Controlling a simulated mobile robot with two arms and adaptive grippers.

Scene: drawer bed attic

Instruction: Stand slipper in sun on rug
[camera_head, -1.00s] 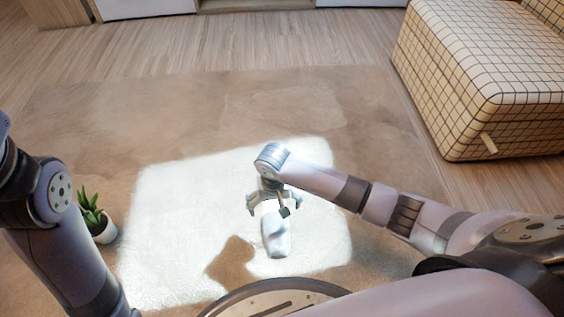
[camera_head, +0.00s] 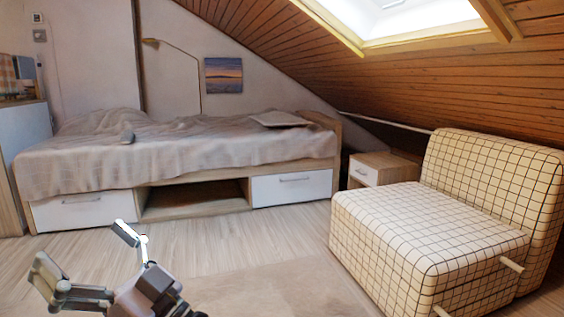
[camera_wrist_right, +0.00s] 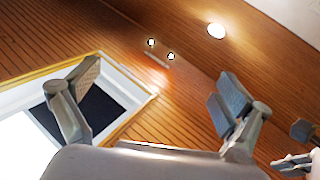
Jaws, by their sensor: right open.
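My right gripper (camera_head: 85,254) is open and empty, raised at the lower left of the head view. Its two spread fingers also show in the right wrist view (camera_wrist_right: 157,82), pointing at the wooden ceiling, with nothing between them. A strip of the beige rug (camera_head: 265,288) shows at the bottom of the head view; its sunlit patch is out of view. No slipper is seen on this strip.
The bed (camera_head: 200,150) with drawers stands along the back wall. A checkered chair (camera_head: 430,240) with a wooden peg stands at the right, beside a small nightstand (camera_head: 380,170). Wooden floor (camera_head: 290,232) is clear before the bed. The skylight (camera_head: 400,20) is above.

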